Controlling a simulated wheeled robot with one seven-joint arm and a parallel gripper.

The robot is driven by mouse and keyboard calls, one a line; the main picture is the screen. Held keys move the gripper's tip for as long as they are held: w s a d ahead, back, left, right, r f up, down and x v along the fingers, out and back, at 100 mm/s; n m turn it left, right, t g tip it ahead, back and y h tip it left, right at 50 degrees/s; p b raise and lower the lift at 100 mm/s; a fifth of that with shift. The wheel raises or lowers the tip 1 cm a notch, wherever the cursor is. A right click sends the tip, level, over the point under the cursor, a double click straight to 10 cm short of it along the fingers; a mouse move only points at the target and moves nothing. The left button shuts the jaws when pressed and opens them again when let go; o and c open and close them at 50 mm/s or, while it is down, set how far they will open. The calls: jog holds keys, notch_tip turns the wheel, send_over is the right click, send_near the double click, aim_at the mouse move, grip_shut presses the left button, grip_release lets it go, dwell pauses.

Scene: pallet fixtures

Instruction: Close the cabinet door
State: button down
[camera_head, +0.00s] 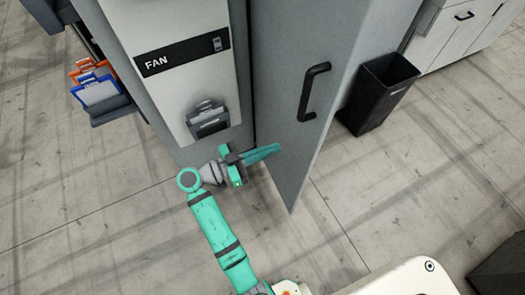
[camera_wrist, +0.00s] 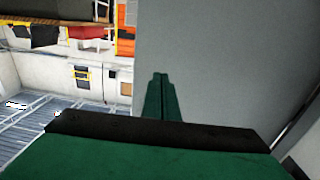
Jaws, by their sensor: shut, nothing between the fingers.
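The grey cabinet door (camera_head: 290,60) stands open, swung out from the cabinet (camera_head: 180,90) towards me. Its black bar handle (camera_head: 313,92) is near the free edge, on the face I see. My gripper (camera_head: 276,148) is shut and empty, low beside that face and below and left of the handle. Its teal fingers overlap the door's lower part in the head view; I cannot tell whether they touch it. In the wrist view, the closed fingers (camera_wrist: 160,82) point at a plain grey surface (camera_wrist: 225,60) that fills the right side.
The cabinet front has a FAN label (camera_head: 182,52) and a grey latch (camera_head: 208,120). A black bin (camera_head: 378,92) stands right of the door. Orange and blue holders (camera_head: 95,88) are at the left. Floor in front of the door is clear.

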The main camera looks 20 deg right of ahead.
aim_at(305, 136)
jog(key=d, duration=0.8)
jog(key=shift+d, duration=0.35)
jog(key=shift+w+d, duration=0.1)
jog(key=shift+d, duration=0.05)
jog(key=shift+d, duration=0.15)
